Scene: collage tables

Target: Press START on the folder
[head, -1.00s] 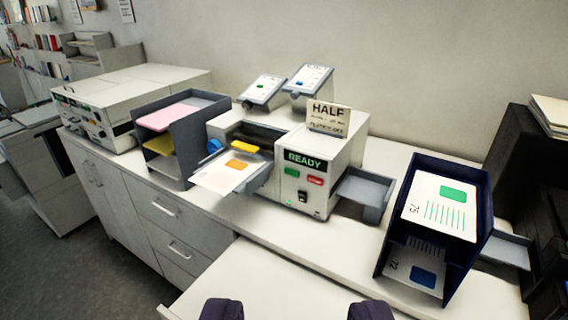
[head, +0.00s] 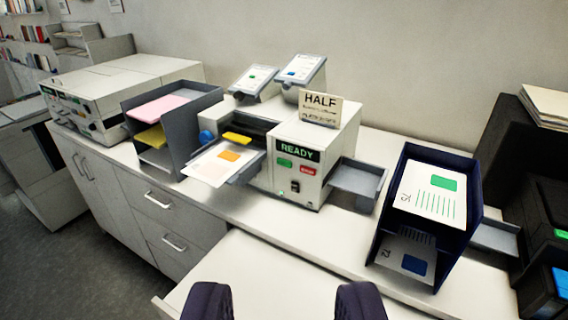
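The folder (head: 318,138) is a white machine on the counter in the middle of the view. Its dark display (head: 298,151) reads READY in green. Below the display are a green button (head: 285,163) on the left and a red button (head: 308,170) on the right; their lettering is too small to read. A dark switch (head: 295,186) sits under them. A printed sheet (head: 212,162) lies on the folder's left feed tray. My gripper (head: 286,300) is at the bottom of the view, its two dark fingers wide apart with nothing between them, in front of and apart from the folder.
A sign reading HALF (head: 320,108) stands on the folder. A grey output tray (head: 358,180) juts from its right side. A navy paper rack (head: 464,215) stands at right, a grey rack (head: 207,98) at left. The pale surface (head: 265,275) nearest me is clear.

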